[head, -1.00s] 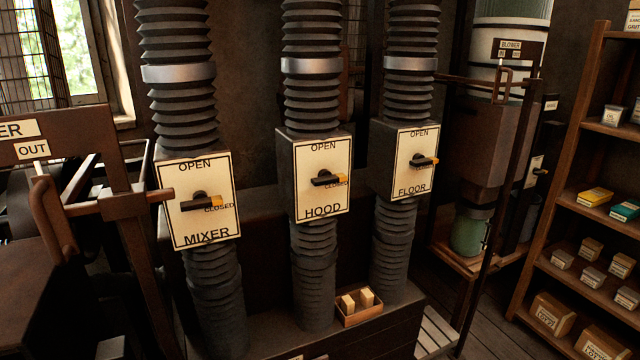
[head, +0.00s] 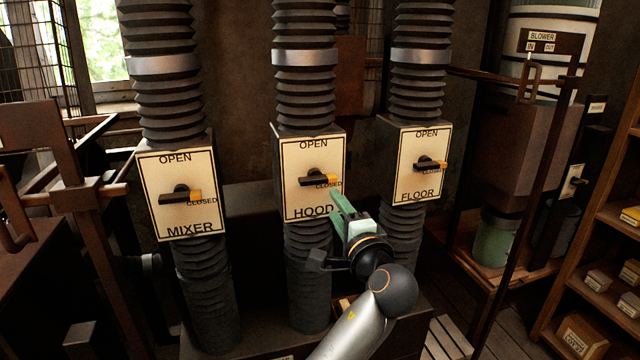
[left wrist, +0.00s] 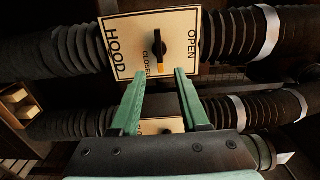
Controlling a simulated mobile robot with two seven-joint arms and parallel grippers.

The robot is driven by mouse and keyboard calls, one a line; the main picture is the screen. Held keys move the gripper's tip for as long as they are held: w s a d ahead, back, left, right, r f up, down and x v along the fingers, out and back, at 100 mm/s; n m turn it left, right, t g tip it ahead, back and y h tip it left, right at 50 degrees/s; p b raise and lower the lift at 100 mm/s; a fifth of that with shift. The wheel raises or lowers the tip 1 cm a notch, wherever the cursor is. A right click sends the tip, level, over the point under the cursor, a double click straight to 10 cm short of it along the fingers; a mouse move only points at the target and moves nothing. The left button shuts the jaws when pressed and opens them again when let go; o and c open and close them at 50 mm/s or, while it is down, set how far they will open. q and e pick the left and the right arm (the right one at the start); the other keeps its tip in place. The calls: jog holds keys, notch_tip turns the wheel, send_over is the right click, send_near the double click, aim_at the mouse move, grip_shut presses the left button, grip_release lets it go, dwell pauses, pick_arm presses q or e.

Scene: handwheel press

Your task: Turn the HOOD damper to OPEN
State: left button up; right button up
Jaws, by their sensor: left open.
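The HOOD damper plate (head: 300,155) is a cream panel on a dark box in the middle of the head view. Its black handle (head: 316,178) lies level, its yellow tip pointing right at CLOSED; OPEN is at the top. The plate (left wrist: 120,30) and handle (left wrist: 158,46) show turned sideways in the left wrist view. My left gripper (head: 340,199) has green fingers and is just below and right of the handle. In the left wrist view it (left wrist: 159,74) is open and empty, fingertips short of the handle, which shows between and beyond them. My right gripper is not in view.
The MIXER plate (head: 174,220) is to the left and the FLOOR plate (head: 412,187) to the right, both handles pointing right at CLOSED. Ribbed ducts run above and below each box. The blower (head: 535,120) and a shelf (head: 600,262) stand at the right.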

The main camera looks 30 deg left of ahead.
aim_at(320, 183)
pick_arm(q)
jog(key=p+x, duration=0.2)
jog(key=x, duration=0.9)
jog(key=shift+w+a, duration=0.25)
jog(key=shift+f, duration=0.1)
grip_shut()
